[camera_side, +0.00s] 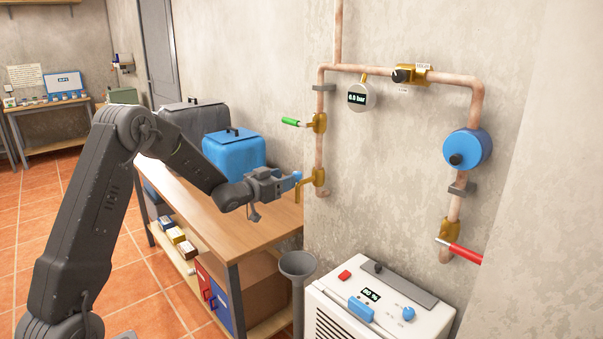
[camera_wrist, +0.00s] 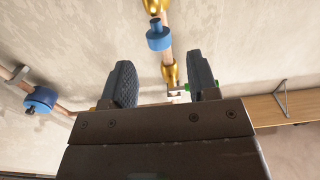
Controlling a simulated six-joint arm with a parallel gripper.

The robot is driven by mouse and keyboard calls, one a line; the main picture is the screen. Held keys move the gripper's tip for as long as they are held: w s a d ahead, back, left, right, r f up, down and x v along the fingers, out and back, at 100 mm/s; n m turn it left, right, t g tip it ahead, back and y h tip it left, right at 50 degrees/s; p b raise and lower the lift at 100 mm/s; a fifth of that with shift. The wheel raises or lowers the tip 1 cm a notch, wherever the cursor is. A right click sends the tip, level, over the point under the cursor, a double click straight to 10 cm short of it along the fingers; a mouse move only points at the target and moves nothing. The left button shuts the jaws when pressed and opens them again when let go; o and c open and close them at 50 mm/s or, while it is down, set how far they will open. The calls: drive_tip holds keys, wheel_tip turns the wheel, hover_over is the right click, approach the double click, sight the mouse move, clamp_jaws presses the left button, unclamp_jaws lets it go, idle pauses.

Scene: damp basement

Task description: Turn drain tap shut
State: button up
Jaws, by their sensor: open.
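The drain tap (camera_side: 318,178) is a brass fitting low on the left copper pipe, with a blue knob (camera_side: 297,175) and a spout pointing down. My gripper (camera_side: 286,183) is at the tap, its fingertips close to the blue knob in the side view. In the wrist view the blue knob (camera_wrist: 158,38) lies above the fingertips in the picture, sideways between them. My gripper (camera_wrist: 163,75) is open, with nothing held between the fingers. I cannot tell whether a finger touches the knob.
A green-handled valve (camera_side: 318,123) sits above the tap. A grey funnel (camera_side: 297,264) stands below the spout. A white appliance (camera_side: 345,318) is to its right. The wooden bench (camera_side: 215,205) with a blue case (camera_side: 234,152) lies behind my arm. A red-handled valve (camera_side: 460,251) is at right.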

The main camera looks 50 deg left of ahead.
drive_tip(key=w, duration=0.7)
drive_tip(key=shift+w, duration=0.25)
drive_tip(key=c, duration=0.9)
